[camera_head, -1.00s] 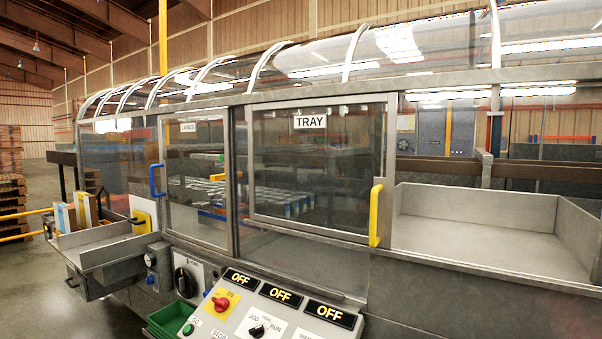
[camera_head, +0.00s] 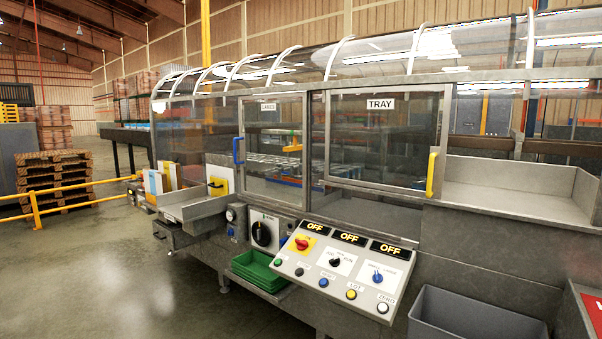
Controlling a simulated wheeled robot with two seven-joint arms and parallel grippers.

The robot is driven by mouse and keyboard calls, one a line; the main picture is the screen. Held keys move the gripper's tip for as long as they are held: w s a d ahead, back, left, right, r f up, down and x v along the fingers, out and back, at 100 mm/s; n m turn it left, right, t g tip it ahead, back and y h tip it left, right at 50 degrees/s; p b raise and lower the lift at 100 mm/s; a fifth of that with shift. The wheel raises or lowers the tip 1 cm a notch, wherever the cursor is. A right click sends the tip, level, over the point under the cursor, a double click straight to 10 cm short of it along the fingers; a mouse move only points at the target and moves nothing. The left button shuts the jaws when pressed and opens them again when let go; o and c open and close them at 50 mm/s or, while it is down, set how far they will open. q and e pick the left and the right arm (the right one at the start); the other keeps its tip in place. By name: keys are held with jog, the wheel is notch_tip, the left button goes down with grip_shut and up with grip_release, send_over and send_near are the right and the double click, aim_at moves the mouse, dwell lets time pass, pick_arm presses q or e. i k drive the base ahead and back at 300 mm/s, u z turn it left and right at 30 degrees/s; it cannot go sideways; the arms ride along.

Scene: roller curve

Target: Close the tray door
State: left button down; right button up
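The tray door (camera_head: 384,137) is a framed clear sliding panel with a TRAY label near its top, right of centre on the machine front. Its yellow handle (camera_head: 432,174) stands upright on its right edge. Right of the handle is an opening with a grey metal tray bay (camera_head: 505,183) behind it. Left of the tray door is the labels door (camera_head: 272,150), a clear panel with a blue handle (camera_head: 239,151). Neither of my grippers is in view.
A sloped control panel (camera_head: 343,266) with buttons and OFF displays juts out below the doors. Yellow rails (camera_head: 80,198) and pallets are at the left. The floor at lower left is clear.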

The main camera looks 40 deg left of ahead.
aim_at(438, 159)
jog(key=u, duration=1.35)
jog(key=i, duration=1.6)
jog(key=z, duration=0.8)
jog(key=i, duration=0.45)
jog(key=z, duration=0.45)
